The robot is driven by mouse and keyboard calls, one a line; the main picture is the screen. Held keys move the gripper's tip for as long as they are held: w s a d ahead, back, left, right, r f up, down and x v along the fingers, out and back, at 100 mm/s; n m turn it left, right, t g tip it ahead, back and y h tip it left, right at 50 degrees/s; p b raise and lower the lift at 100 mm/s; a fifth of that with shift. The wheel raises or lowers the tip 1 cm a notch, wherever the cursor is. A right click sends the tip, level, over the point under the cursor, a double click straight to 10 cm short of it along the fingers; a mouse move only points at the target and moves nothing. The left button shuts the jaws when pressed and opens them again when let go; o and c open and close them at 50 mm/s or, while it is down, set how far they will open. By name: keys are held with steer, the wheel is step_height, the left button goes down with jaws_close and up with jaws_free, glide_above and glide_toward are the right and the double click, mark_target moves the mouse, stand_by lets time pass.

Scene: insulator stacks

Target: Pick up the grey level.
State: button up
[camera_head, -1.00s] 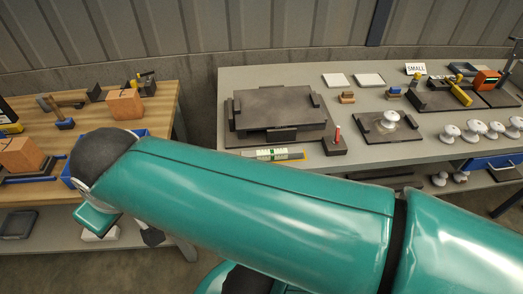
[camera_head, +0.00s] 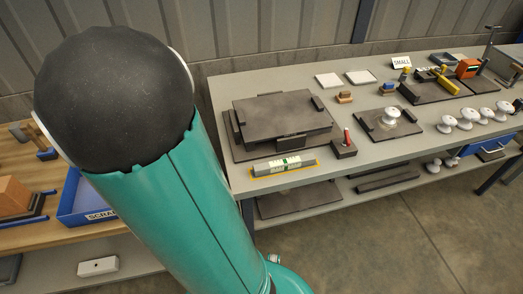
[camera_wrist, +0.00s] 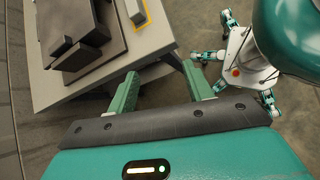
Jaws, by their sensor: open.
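The grey level (camera_head: 278,163), a short bar with green vials, lies near the front left edge of the grey table (camera_head: 232,90). A yellow edge shows along its base. In the wrist view the level (camera_wrist: 136,12) is partly cut off at the top edge. My gripper (camera_wrist: 160,70) is open and empty, its two green fingers spread apart. It points toward the table's front edge and the floor, short of the level and apart from it. In the head view my gripper is not visible; only my teal arm shows.
A dark plate stack (camera_head: 282,112) stands behind the level. A small dark block with a red pin (camera_head: 345,146) is to its right. White insulators (camera_head: 447,124) line the right front. A wooden bench (camera_head: 40,215) with a blue scrap bin (camera_head: 78,196) stands left.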

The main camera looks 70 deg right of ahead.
mark_target(265, 166)
steer(key=s+d+f+g, duration=0.1)
steer(key=s+d, duration=0.1)
steer(key=s+d+f+n+g+h, duration=0.1)
steer(key=s+d+g, duration=0.1)
steer(key=d, duration=0.1)
steer(key=s+d+f+n+g, duration=0.1)
steer(key=s+d, duration=0.1)
steer(key=d, duration=0.1)
steer(key=shift+d+f+h, duration=0.1)
steer(key=shift+f+h, duration=0.25)
steer(key=shift+h, duration=0.05)
steer(key=shift+n+g, duration=0.3)
steer(key=shift+g, duration=0.1)
steer(key=x, duration=0.8)
steer(key=shift+f+x, duration=0.1)
steer(key=shift+x, duration=1.35)
steer(key=shift+f+x, duration=0.15)
steer(key=shift+x, duration=1.3)
steer(key=shift+w, duration=0.15)
jaws_close()
steer(key=shift+r, duration=0.15)
